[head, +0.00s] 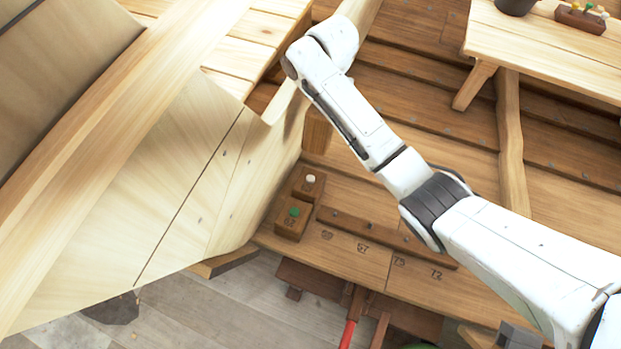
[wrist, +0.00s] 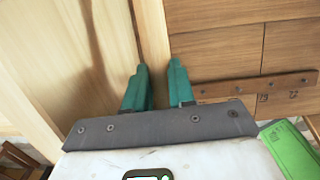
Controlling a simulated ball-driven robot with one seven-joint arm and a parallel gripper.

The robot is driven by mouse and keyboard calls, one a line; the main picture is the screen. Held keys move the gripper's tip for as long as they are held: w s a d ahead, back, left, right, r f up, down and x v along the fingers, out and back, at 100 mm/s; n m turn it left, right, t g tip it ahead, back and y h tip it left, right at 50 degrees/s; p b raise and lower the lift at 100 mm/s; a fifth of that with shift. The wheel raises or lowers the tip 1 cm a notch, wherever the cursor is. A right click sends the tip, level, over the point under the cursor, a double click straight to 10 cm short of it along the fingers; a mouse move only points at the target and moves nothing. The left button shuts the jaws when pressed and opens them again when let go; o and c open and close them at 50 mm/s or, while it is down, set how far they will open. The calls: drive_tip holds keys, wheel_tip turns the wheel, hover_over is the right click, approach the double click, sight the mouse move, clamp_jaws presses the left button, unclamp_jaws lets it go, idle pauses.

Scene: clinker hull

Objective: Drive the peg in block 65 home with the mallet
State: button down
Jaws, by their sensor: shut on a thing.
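My gripper (wrist: 160,88) has its two teal fingers on either side of a pale wooden strip (wrist: 150,35) in the wrist view and is shut on it. I cannot tell whether this strip is a hull frame or a loose piece. My gripper is hidden in the head view, behind the hull timbers and my arm. Two brown blocks stand on the lower plank: one with a green peg (head: 294,212), one behind with a white peg (head: 310,179). Their numbers are too small to read, so I cannot tell which is block 65. No mallet is clearly recognisable.
A numbered plank (head: 340,250) runs right of the blocks. A red-handled item (head: 347,334) shows at the bottom edge. A bench (head: 540,50) at upper right bears a peg rack (head: 580,17). The pale hull side (head: 185,180) fills the left. A green object (wrist: 290,150) is in the wrist view.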

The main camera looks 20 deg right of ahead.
drive_tip(key=shift+s+a+f, duration=0.15)
drive_tip(key=shift+s+f, duration=0.1)
drive_tip(key=shift+f, duration=0.15)
drive_tip(key=shift+w+r, duration=0.1)
drive_tip(key=shift+r, duration=0.05)
drive_tip(key=r+p, duration=0.2)
drive_tip(key=r, duration=0.1)
drive_tip(key=w+d+r+p, duration=0.1)
drive_tip(key=p, duration=0.1)
drive_tip(key=shift+r, duration=0.4)
drive_tip(key=shift+f, duration=0.1)
